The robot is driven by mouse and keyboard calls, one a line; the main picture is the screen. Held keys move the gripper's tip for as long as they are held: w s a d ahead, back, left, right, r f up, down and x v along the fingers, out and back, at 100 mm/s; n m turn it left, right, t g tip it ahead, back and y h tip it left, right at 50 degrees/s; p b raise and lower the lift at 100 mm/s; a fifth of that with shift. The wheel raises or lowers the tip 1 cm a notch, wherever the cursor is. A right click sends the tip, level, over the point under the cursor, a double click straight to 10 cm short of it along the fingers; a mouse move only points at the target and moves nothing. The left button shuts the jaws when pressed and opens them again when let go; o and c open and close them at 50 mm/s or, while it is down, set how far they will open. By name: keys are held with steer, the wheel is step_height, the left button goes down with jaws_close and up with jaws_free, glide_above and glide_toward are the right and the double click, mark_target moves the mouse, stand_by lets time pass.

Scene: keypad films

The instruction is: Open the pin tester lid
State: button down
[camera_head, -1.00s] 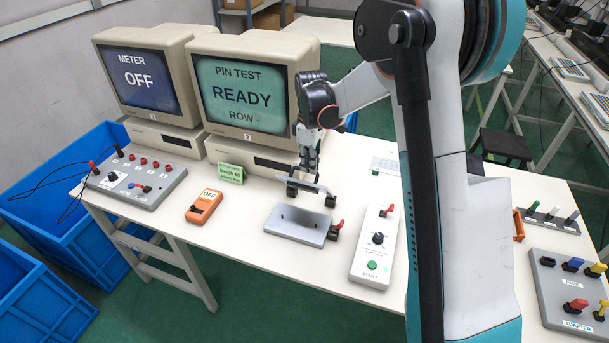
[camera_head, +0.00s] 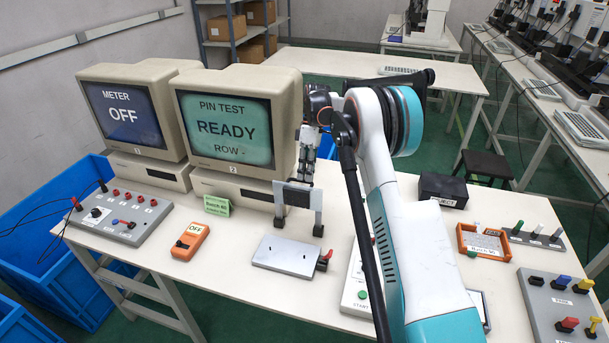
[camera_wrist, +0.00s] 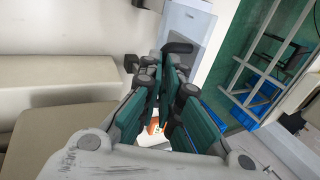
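The pin tester has a flat grey base plate (camera_head: 288,256) on the white table, with a red-tipped lever (camera_head: 325,259) at its right. In the wrist view my gripper's teal fingers (camera_wrist: 167,75) are close together with a narrow gap. Whether they clamp the lid is not clear.
The monitor reading READY (camera_head: 228,130) stands close behind and left. An orange meter (camera_head: 190,241) and a green card (camera_head: 217,205) lie left of the tester. The white start panel (camera_head: 357,298) is to the right, partly behind my arm.

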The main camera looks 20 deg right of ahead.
steer(key=shift+w+d+f, duration=0.15)
steer(key=shift+d+f, duration=0.1)
steer(key=shift+f, duration=0.35)
steer(key=shift+w+d+f, duration=0.1)
steer(key=shift+d+f, duration=0.15)
steer(key=shift+f, duration=0.35)
steer(key=c, duration=1.8)
jaws_free()
steer(key=shift+o, duration=0.6)
steer(key=shift+w+f, duration=0.35)
steer(key=shift+w, duration=0.1)
steer(key=shift+s+r, duration=0.15)
steer(key=shift+r, duration=0.15)
steer(key=shift+r, duration=0.1)
steer(key=v, duration=1.2)
